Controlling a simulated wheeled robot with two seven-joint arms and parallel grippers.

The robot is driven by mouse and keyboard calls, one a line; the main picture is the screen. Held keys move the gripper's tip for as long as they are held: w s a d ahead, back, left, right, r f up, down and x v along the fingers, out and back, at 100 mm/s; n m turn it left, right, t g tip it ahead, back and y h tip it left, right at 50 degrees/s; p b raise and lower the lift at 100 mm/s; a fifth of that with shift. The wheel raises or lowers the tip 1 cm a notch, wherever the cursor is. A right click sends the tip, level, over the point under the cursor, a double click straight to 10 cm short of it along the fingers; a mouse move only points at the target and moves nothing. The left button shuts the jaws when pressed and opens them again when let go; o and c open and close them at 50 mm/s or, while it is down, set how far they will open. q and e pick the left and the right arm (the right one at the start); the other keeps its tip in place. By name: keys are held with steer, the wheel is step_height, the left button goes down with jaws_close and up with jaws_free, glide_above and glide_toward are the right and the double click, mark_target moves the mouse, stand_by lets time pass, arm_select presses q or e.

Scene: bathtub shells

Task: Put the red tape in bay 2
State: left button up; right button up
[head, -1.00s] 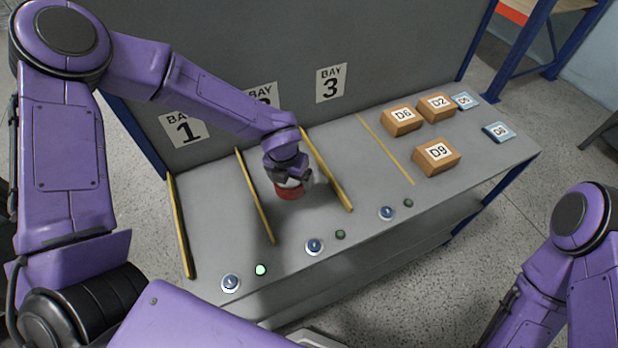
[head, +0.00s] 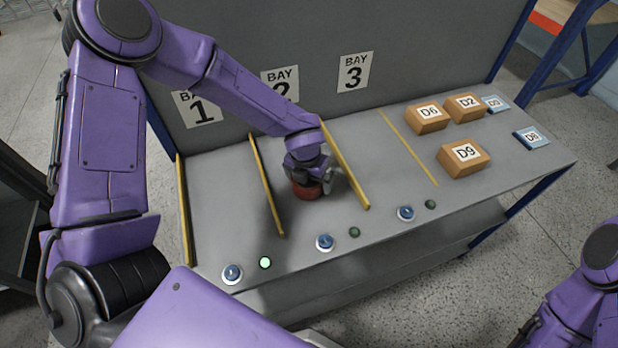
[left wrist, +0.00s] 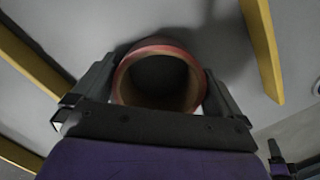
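The red tape (head: 306,192) is a short round roll. It is between the two yellow dividers of bay 2, under the BAY 2 sign (head: 281,88). It is at or very near the bench top; a small gap cannot be ruled out. My left gripper (head: 308,182) is over it from above. In the left wrist view the tape (left wrist: 157,47) sits between the two fingers (left wrist: 158,85), which appear to touch its sides. The tape's hollow middle faces the camera. My right gripper is out of view; only part of the right arm shows at the lower right.
Yellow dividers (head: 266,185) and (head: 344,165) edge bay 2. Blue buttons (head: 325,242) and small lamps line the bench's front; the lamp near bay 1 (head: 265,263) glows. Boxes D6 (head: 426,119), D2 (head: 465,106) and D9 (head: 463,159) stand right, beside blue packets (head: 531,138).

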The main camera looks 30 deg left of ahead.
arm_select(q)
steer(key=shift+w+r, duration=0.1)
steer(key=shift+r, duration=0.15)
step_height(320, 180, up, 12)
steer(key=s+b, duration=0.1)
steer(key=s, duration=0.1)
steer(key=shift+f, duration=0.15)
